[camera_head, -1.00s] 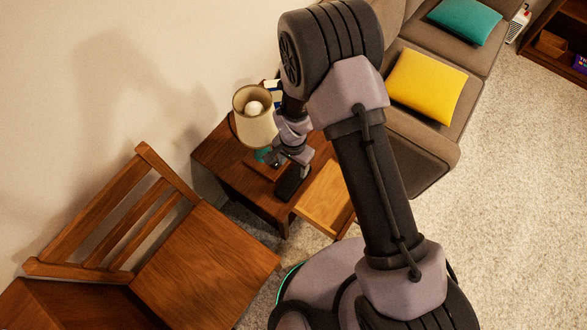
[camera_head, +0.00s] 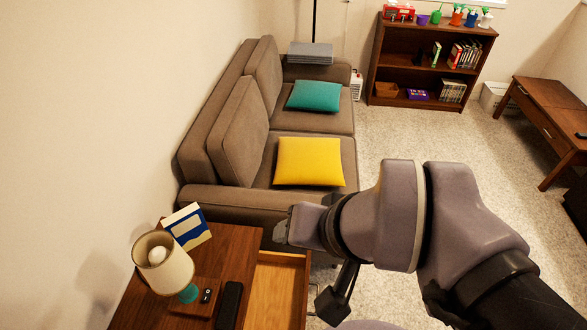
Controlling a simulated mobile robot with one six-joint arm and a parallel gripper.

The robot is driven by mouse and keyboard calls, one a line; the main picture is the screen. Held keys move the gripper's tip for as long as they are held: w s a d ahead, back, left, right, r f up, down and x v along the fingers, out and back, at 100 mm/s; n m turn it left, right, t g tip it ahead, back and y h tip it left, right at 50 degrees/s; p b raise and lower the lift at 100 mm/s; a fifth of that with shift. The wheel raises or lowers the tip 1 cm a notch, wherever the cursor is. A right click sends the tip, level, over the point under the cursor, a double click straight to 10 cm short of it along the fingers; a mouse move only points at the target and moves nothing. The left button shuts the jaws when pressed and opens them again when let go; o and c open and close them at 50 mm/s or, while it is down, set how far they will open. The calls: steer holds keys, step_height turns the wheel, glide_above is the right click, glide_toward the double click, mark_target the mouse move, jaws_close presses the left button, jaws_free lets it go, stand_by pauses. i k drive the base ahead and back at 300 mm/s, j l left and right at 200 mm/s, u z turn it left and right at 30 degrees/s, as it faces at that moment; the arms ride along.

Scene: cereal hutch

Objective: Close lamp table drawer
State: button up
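The lamp table (camera_head: 225,250) stands at the lower left, against the wall. Its drawer (camera_head: 276,292) is pulled out toward the right; its light wooden inside shows and looks empty. The drawer's near part is cut off by the frame's bottom edge.
A lamp (camera_head: 163,263), a dark remote (camera_head: 229,305) and a blue-and-white upright item (camera_head: 187,228) are on the table. A brown sofa (camera_head: 225,196) with a yellow cushion (camera_head: 309,161) stands just behind.

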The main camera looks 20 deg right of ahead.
mark_target(278, 300)
steer(key=k+l+u, duration=0.15)
steer(key=k, duration=0.3)
steer(key=k+l+u, duration=0.1)
steer(key=k+l, duration=0.2)
steer(key=i+j+z, duration=0.2)
steer(key=j+z, duration=0.2)
steer(key=k+j, duration=0.05)
steer(key=j, duration=0.05)
